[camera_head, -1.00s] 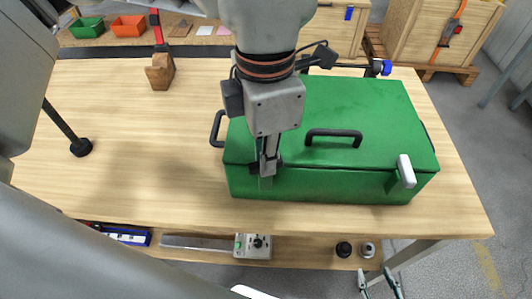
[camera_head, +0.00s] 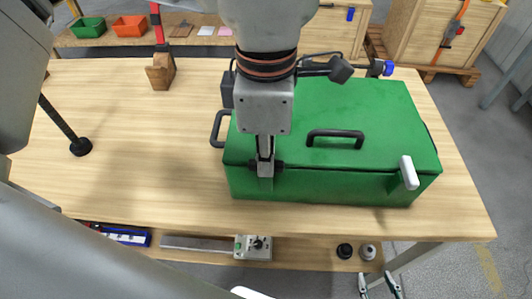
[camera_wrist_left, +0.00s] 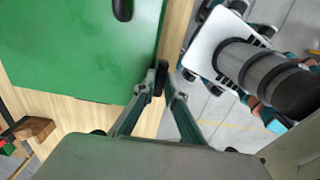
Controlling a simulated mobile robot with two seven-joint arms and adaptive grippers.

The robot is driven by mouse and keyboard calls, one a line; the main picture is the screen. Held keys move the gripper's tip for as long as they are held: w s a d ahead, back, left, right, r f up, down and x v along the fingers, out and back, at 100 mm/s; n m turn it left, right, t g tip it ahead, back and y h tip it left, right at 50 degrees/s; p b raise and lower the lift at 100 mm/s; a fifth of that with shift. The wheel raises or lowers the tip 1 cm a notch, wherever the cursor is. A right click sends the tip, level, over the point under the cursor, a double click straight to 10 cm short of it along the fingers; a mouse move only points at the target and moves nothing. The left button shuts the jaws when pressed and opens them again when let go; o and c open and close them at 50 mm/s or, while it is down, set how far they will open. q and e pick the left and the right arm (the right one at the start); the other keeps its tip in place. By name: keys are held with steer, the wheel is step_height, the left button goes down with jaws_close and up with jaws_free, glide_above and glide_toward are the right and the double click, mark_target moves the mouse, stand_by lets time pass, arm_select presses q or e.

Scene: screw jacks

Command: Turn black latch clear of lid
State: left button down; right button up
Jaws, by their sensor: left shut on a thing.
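The green box with a green lid (camera_head: 385,110) stands on the wooden table; the lid is down and carries a black handle (camera_head: 335,132). My left gripper (camera_head: 265,168) points down at the front left edge of the lid. It is shut on the black latch, mostly hidden between the fingers in the head view. In the left wrist view the black latch (camera_wrist_left: 160,78) shows between the fingertips, beside the green lid (camera_wrist_left: 75,50). A grey latch (camera_head: 409,172) stands upright at the front right of the box. My right gripper (camera_head: 378,283) is open and empty below the table's front edge.
A black side handle (camera_head: 218,129) sticks out at the box's left. A wooden block (camera_head: 160,72) stands at the table's back left. The table (camera_head: 130,150) left of the box is largely clear. A lower shelf (camera_head: 310,250) holds a grey device (camera_head: 252,247).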

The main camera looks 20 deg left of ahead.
arm_select(q)
steer(key=c, duration=2.1)
jaws_free()
steer(key=shift+r, duration=0.1)
step_height(320, 180, up, 12)
steer(key=shift+f, duration=0.1)
